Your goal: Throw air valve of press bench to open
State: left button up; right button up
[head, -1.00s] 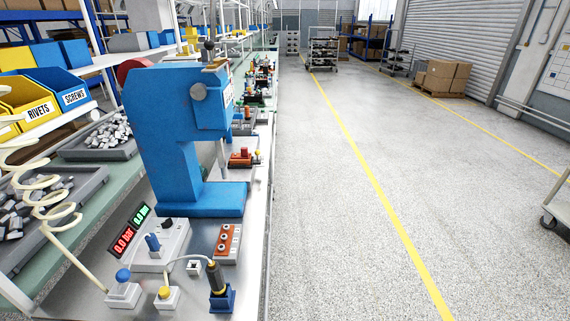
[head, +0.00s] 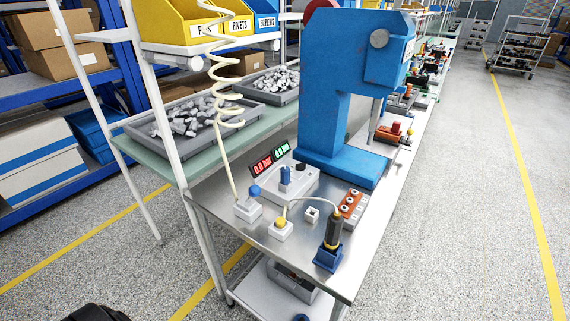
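The press bench (head: 225,220) is a steel-topped table with a blue press (head: 330,130) on it. No part is labelled as the air valve. A white coiled hose (head: 228,103) runs down to a small white box with a blue ball knob (head: 254,190) at the bench's left front. Behind it is a larger white box (head: 300,186) with an upright blue lever (head: 285,175). Two small displays stand behind: a red one (head: 262,166) appears to read 0.0 bar, and a green one (head: 282,153) is too small to read surely. Neither gripper shows clearly.
A yellow-knobbed box (head: 281,226), an orange panel (head: 350,203) and a black tool in a blue holder (head: 329,258) stand near the front edge. Parts trays (head: 190,148) sit on the green-topped bench behind. Floor (head: 450,220) to the right is clear.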

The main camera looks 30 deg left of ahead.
aim_at(255, 190)
jog(key=u, duration=1.15)
